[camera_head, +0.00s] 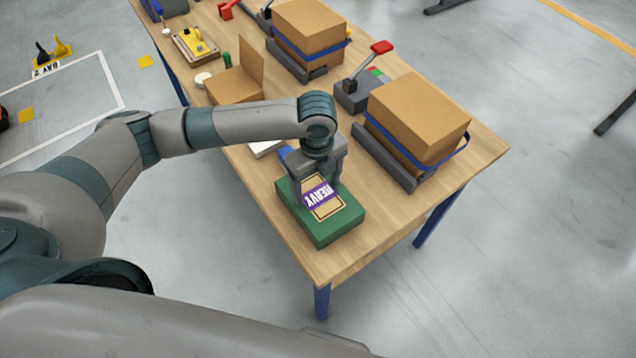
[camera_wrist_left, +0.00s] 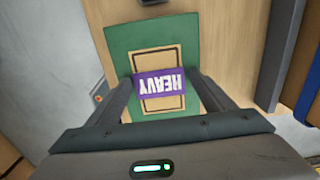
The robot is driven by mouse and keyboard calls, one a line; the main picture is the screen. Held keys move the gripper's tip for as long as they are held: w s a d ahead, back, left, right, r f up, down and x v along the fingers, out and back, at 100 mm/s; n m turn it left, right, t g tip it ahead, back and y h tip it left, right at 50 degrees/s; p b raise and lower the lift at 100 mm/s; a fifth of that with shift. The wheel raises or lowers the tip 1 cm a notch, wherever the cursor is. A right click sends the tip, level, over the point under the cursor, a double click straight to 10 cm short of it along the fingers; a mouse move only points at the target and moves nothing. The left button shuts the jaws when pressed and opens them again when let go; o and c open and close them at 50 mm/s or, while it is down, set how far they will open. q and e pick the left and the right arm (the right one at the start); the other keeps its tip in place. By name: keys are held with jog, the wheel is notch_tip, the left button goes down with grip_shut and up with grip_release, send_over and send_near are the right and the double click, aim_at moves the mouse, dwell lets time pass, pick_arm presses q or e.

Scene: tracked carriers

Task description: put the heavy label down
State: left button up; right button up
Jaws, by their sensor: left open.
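The heavy label (camera_head: 320,195) is a small purple piece with white "HEAVY" lettering. It lies across the tan, black-outlined patch on top of a green block (camera_head: 336,235) near the table's front corner. In the left wrist view the label (camera_wrist_left: 159,82) sits between the fingers, over the middle of the patch on the green block (camera_wrist_left: 122,42). My left gripper (camera_head: 318,184) is open and points down over the block, a finger on either side of the label. I cannot tell exactly how far the fingertips are above the block. My right gripper is not in view.
A strapped cardboard box (camera_head: 420,115) stands on a dark carrier to the right. A red-handled lever (camera_head: 362,85) and another strapped box (camera_head: 308,35) stand farther back. An open carton (camera_head: 236,85) is behind my left arm. Bare wood shows along the front right edge.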

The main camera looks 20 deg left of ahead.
aim_at(316, 192)
pick_arm(q)
jog(key=shift+s+a+r, duration=0.2)
jog(key=shift+s+r, duration=0.05)
jog(key=shift+r, duration=0.05)
notch_tip(316, 192, up, 12)
jog(key=b, duration=0.3)
jog(key=shift+w, duration=0.15)
jog(key=shift+d, duration=0.1)
dwell(0.5)
